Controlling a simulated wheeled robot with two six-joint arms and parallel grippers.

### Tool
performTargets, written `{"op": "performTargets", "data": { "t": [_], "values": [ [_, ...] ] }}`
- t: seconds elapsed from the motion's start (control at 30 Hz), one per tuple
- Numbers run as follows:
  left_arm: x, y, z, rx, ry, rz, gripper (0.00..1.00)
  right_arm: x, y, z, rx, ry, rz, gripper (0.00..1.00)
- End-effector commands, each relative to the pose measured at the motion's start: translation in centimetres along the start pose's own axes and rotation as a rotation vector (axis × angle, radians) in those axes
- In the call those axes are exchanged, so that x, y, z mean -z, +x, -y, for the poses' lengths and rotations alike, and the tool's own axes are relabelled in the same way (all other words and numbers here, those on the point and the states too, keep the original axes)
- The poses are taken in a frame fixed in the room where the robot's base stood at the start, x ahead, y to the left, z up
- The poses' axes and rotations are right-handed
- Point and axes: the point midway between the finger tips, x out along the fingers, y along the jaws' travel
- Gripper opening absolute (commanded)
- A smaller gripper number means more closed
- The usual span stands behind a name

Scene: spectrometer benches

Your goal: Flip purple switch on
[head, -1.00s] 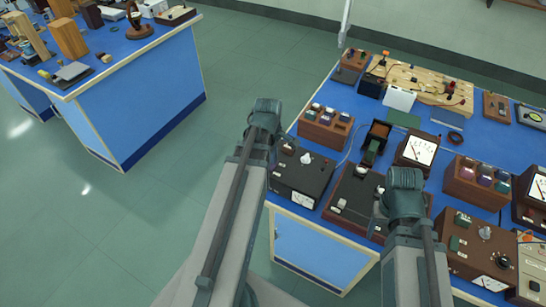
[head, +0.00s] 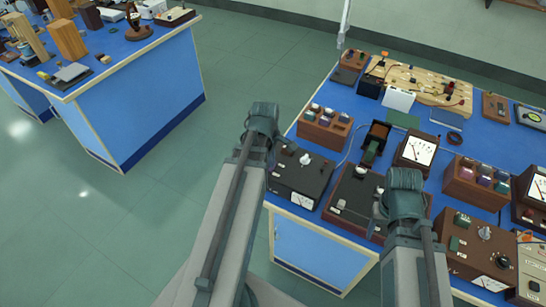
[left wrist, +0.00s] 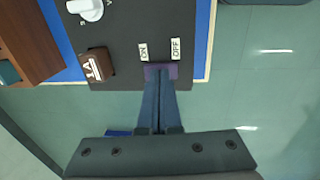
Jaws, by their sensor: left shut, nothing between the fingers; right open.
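The purple switch (left wrist: 173,71) sits at the edge of a black instrument box (left wrist: 125,35), below a white ON label (left wrist: 143,53) and a white OFF label (left wrist: 175,49). In the left wrist view my left gripper (left wrist: 160,82) is shut and empty, its fingertips over the middle of the switch and hiding part of it. I cannot tell whether they touch or which way the switch is set. In the head view the black box (head: 312,182) stands at the bench's left front corner, beside my left gripper (head: 272,158). My right gripper (head: 379,215) is open over another dark box.
The black box has a white knob (left wrist: 86,9) and a small meter (left wrist: 97,65). The blue bench (head: 345,100) holds several other instruments and wooden boxes close by. A second bench (head: 150,95) stands at the far left. Open green floor (head: 190,160) lies between them.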

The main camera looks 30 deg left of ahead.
Motion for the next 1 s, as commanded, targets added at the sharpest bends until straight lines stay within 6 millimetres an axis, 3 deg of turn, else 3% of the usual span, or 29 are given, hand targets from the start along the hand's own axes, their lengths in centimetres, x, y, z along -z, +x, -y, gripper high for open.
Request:
{"op": "performTargets", "data": {
  "t": [0.57, 0.77, 1.0],
  "values": [
    [0.1, -0.7, 0.1, -0.004, 0.0, -0.001, 0.0, 0.0, -0.6, -0.1, 0.0, 0.0, 0.0, 0.59],
    [0.3, -2.4, 0.2, -0.004, 0.001, 0.0, 0.0, -0.1, -2.4, -0.2, 0.0, 0.0, 0.0, 0.59],
    [0.8, -6.0, 0.2, -0.003, 0.004, 0.0, 0.0, -0.3, -5.9, -0.6, 0.0, 0.0, 0.0, 0.59]
  ]
}}
